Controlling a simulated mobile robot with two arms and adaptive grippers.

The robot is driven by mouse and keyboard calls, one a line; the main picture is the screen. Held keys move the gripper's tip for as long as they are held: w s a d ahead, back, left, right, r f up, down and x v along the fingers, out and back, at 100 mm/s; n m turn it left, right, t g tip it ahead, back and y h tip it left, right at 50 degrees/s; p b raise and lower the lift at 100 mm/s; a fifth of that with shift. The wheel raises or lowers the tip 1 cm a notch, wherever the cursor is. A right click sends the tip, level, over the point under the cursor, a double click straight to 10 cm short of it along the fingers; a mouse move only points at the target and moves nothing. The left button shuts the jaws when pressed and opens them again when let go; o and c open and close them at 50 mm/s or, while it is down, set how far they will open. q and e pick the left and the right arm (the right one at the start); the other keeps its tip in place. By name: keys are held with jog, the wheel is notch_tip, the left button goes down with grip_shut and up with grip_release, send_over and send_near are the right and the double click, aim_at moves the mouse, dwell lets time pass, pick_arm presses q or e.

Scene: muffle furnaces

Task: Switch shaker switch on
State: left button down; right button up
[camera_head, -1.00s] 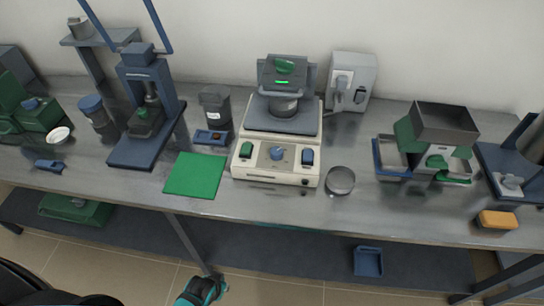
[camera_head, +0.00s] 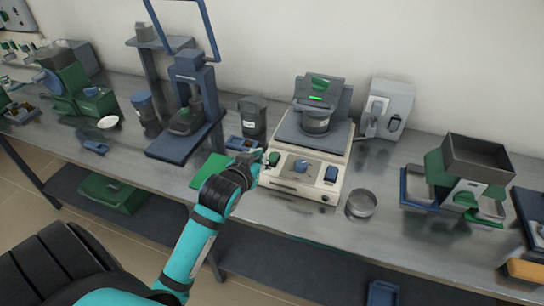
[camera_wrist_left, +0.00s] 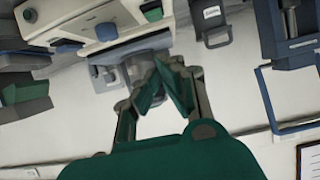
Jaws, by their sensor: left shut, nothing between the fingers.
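The shaker (camera_head: 298,178) is a beige box on the bench with a grey platform holding a dark jar on top. Its front panel has a green switch (camera_head: 274,158) at the left, a blue dial (camera_head: 301,166) in the middle and a blue switch (camera_head: 330,173) at the right. My left gripper (camera_head: 260,158) is shut and empty, close to the green switch; I cannot tell whether it touches. In the left wrist view the shut fingers (camera_wrist_left: 168,72) lie below the green switch (camera_wrist_left: 152,10). My right gripper is not in view.
A dark lidded container (camera_head: 252,117) and a blue press (camera_head: 190,105) stand left of the shaker. A green mat (camera_head: 209,170) lies partly behind my arm. A round metal tin (camera_head: 361,204) sits just right of the shaker. A grey wall-side box (camera_head: 388,108) stands behind.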

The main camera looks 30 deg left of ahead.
pick_arm(q)
jog(key=r, duration=0.1)
jog(key=p, duration=0.1)
send_over(272, 162)
notch_tip(272, 162, down, 4)
jog(key=shift+a+r, duration=0.1)
jog(key=f, duration=0.2)
jog(key=shift+s+f+p, duration=0.2)
jog(key=shift+f+p, duration=0.1)
jog(key=shift+p, duration=0.05)
jog(key=shift+s+f, duration=0.2)
jog(key=shift+f, duration=0.55)
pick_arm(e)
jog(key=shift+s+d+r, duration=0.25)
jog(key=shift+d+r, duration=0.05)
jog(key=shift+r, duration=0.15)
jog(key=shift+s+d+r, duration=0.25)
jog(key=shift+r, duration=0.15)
